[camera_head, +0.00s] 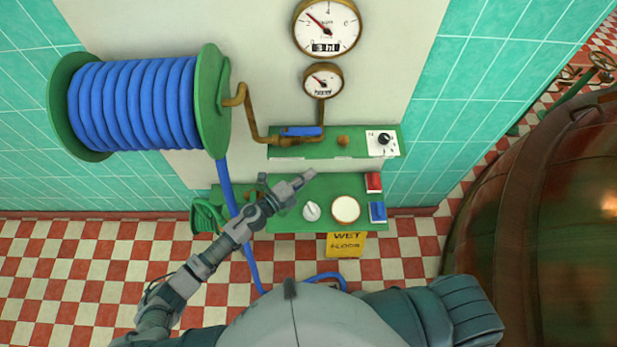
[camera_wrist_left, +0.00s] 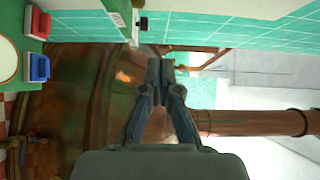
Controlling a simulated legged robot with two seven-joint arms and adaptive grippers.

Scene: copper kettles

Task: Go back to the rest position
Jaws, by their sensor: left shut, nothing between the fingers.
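My left arm reaches in from the lower left of the head view. My left gripper (camera_head: 308,176) is shut and empty, in front of the green panel's lower shelf (camera_head: 290,222) near its upper edge. In the left wrist view the fingers of this gripper (camera_wrist_left: 160,72) meet at their tips with nothing between them. I cannot tell whether the gripper touches the panel. My right gripper is not in view; only my right shoulder shows at the bottom.
A blue hose reel (camera_head: 135,105) hangs at the left. Two gauges (camera_head: 327,25) sit above the upper green shelf (camera_head: 350,145). A white knob (camera_head: 312,211), a red button (camera_head: 373,181) and a blue button (camera_head: 377,211) are close to the gripper. A large copper kettle (camera_head: 560,220) stands at the right.

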